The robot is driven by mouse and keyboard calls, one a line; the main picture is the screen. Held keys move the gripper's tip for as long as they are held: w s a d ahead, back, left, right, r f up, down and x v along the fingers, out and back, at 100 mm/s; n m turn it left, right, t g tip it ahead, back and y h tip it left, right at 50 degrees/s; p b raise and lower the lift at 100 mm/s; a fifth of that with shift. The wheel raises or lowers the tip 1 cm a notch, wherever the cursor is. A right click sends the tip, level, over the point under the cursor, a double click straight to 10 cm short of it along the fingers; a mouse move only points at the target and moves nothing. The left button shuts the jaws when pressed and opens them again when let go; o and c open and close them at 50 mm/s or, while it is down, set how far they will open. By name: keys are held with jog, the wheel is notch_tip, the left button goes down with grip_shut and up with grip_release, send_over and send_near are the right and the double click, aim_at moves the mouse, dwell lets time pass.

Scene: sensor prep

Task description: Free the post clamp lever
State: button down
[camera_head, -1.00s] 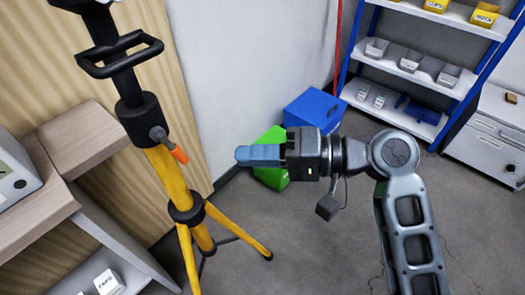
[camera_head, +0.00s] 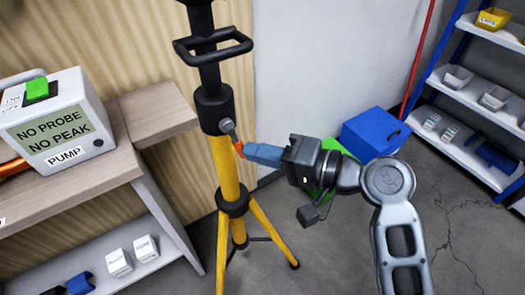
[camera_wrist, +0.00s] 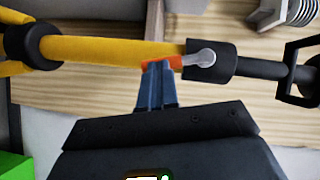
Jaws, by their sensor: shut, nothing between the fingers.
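A yellow tripod post (camera_head: 224,165) with a black clamp collar (camera_head: 214,108) stands left of centre in the head view. The clamp lever (camera_head: 234,138) sticks out of the collar, with a grey arm and an orange tip that points down along the post. In the wrist view the lever's orange tip (camera_wrist: 163,62) lies across the fingertips, and its grey arm (camera_wrist: 200,58) meets the collar. My gripper (camera_head: 250,150) has its blue fingers shut together, with nothing between them. The fingertips (camera_wrist: 156,68) are at the orange tip; I cannot tell whether they touch it.
A wooden bench (camera_head: 100,180) with a pump box (camera_head: 60,120) stands at the left. A green bin and a blue box (camera_head: 373,135) stand on the floor behind my arm. A shelf rack (camera_head: 470,120) is at the right. A black handle (camera_head: 213,45) sits above the collar.

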jog(key=m+y, duration=0.1)
jog(key=s+a+f+m+b, duration=0.1)
jog(key=shift+a+m+y, duration=0.15)
jog(key=shift+m+y, duration=0.25)
